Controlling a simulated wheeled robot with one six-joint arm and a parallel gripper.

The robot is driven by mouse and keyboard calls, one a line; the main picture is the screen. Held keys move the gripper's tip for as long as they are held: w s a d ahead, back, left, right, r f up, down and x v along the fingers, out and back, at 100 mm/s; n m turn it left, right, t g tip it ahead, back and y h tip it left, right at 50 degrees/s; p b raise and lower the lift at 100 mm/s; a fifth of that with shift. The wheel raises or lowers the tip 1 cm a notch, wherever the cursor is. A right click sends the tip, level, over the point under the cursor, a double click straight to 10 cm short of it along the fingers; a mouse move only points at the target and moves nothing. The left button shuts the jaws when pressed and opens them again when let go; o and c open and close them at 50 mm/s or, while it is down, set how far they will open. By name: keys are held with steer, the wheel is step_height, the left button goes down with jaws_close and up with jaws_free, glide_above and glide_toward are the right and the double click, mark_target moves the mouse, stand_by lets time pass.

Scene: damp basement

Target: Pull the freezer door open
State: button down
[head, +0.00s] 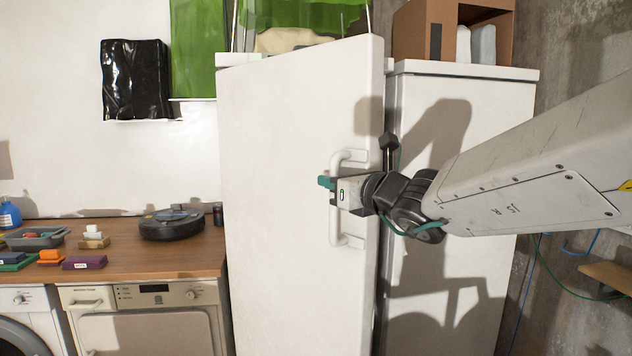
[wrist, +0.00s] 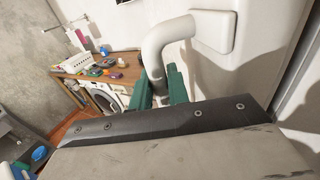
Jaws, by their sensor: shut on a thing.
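The white freezer door (head: 290,170) stands ajar in the head view, its right edge swung out from the white freezer body (head: 510,110). A white bar handle (head: 345,238) is fixed upright near that edge. My gripper (head: 328,184) is shut around the handle's upright bar, above its middle. In the wrist view the teal fingers (wrist: 160,88) sit on both sides of the handle (wrist: 168,38). The palm hides the lower part of the bar there. The inside of the freezer is hidden behind the door.
A wooden counter (head: 150,262) left of the door holds a black robot vacuum (head: 171,224), a grey tray (head: 35,238) and several small coloured blocks. White appliances stand below it. A cardboard box (head: 408,35) sits on top of the freezer. Cables hang at the right wall.

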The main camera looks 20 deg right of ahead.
steer(key=shift+r, duration=0.1)
steer(key=c, duration=1.4)
jaws_free()
steer(key=shift+w, duration=0.1)
steer(key=v, duration=0.7)
steer(key=shift+s, duration=0.4)
steer(key=shift+c, duration=0.4)
